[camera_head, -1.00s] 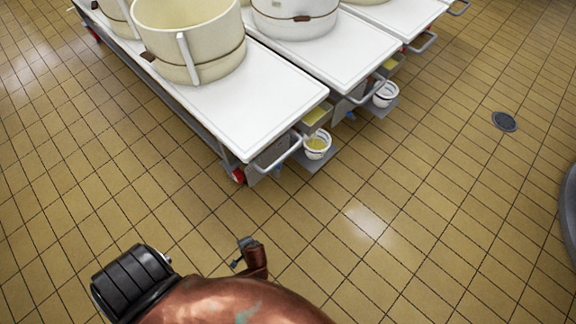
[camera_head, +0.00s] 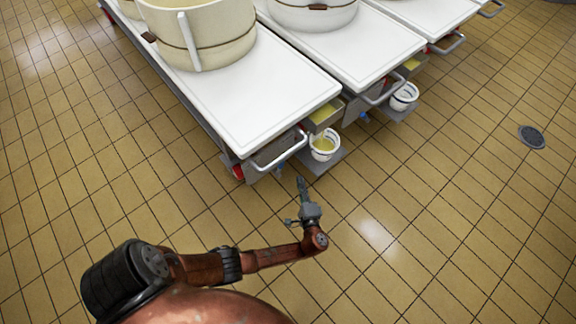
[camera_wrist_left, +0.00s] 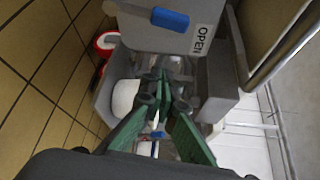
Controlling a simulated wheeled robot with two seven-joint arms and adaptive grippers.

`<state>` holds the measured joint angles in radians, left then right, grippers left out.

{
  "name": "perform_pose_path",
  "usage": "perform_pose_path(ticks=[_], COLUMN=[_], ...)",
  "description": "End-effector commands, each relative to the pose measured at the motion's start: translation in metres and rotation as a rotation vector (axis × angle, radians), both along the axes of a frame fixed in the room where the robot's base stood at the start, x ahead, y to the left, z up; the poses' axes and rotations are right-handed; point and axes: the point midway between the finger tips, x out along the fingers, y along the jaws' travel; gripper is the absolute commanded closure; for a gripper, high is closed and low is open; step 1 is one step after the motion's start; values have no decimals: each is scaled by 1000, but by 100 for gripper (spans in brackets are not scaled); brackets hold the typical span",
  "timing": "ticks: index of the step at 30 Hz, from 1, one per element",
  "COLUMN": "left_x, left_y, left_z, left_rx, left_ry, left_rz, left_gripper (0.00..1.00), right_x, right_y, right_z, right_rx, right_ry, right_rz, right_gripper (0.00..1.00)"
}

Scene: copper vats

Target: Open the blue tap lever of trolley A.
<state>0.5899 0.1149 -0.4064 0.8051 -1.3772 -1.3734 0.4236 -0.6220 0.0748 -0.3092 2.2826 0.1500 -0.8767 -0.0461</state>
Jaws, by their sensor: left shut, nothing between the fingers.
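My left gripper (camera_head: 302,184) is shut and empty, over the floor just in front of the nearest trolley (camera_head: 245,125). Its green fingers (camera_wrist_left: 160,84) meet in the left wrist view. The blue tap lever (camera_wrist_left: 170,19) shows at the top of that view, above the fingertips and apart from them in the picture. It lies across a grey plate with an OPEN label (camera_wrist_left: 201,40). No letter is readable on the trolley. My right gripper is not in view.
A white bucket (camera_head: 324,146) stands on a low shelf at the trolley's end, near my gripper. A rail handle (camera_head: 281,152) sticks out there. Another trolley (camera_head: 365,45) stands close on the right. The tiled floor (camera_head: 430,230) in front is clear.

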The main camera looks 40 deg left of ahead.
Motion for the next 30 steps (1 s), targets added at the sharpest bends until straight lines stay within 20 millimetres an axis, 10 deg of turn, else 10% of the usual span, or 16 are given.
perform_pose_path(ticks=[18,30], left_x=[57,19], left_y=[85,93], left_z=[-17,-3], left_rx=[0,-1], left_ry=[4,1], left_rz=[1,1], left_gripper=[100,100], right_x=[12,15], right_y=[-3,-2], right_z=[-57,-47], right_rx=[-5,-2], right_ry=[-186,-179], right_rz=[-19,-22], right_gripper=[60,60])
